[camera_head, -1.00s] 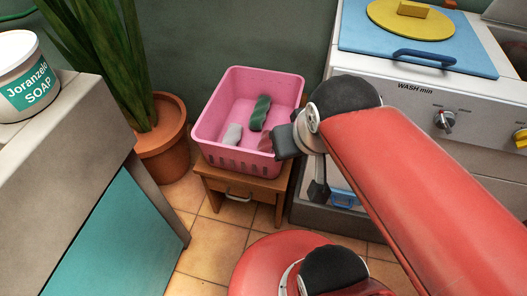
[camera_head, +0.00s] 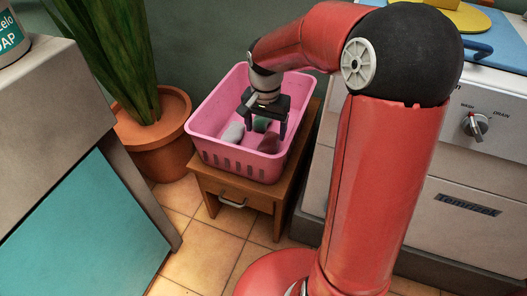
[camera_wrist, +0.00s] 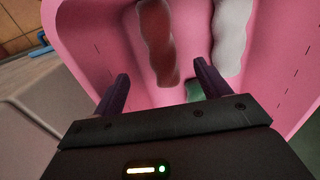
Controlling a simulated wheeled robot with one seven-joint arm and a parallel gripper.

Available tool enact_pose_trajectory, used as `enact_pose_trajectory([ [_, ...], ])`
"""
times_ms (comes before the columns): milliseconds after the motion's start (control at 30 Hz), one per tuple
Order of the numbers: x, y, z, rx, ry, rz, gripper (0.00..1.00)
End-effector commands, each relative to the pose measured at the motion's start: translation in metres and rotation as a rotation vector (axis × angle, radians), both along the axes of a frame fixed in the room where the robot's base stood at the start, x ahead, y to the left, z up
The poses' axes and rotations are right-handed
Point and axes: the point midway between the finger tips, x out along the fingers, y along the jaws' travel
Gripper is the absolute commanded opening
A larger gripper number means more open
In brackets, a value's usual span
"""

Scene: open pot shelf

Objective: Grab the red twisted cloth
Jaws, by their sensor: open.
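The red twisted cloth (camera_head: 270,143) lies in the pink basket (camera_head: 235,160), towards the front right of the other cloths. In the wrist view the red cloth (camera_wrist: 158,45) is a dark red twisted roll, running away from me between the lines of the two fingers. My gripper (camera_head: 262,130) is open and points down into the basket. In the wrist view the fingers of my gripper (camera_wrist: 161,76) are apart with nothing between them, and the near end of the red cloth is close to the fingertips. I cannot tell the exact height gap.
A white cloth (camera_head: 233,132) and a green cloth (camera_head: 261,124) lie in the same basket; the green one is partly hidden by my gripper. The basket stands on a small wooden table (camera_head: 237,190). A potted plant (camera_head: 155,135) is left, a white appliance (camera_head: 455,190) right.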

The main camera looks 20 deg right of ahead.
Motion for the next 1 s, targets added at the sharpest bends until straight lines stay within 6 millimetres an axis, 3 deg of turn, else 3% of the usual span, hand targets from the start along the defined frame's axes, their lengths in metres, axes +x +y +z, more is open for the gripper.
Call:
enact_pose_trajectory([
  [33, 0.001, 0.001, -0.012, 0.0, -0.001, -0.001, 0.75],
  [533, 0.004, -0.002, -0.051, 0.001, 0.002, -0.001, 0.75],
  [800, 0.008, -0.005, -0.089, 0.001, 0.002, 0.0, 0.75],
  [1000, 0.009, -0.005, -0.091, 0.001, -0.001, 0.0, 0.75],
])
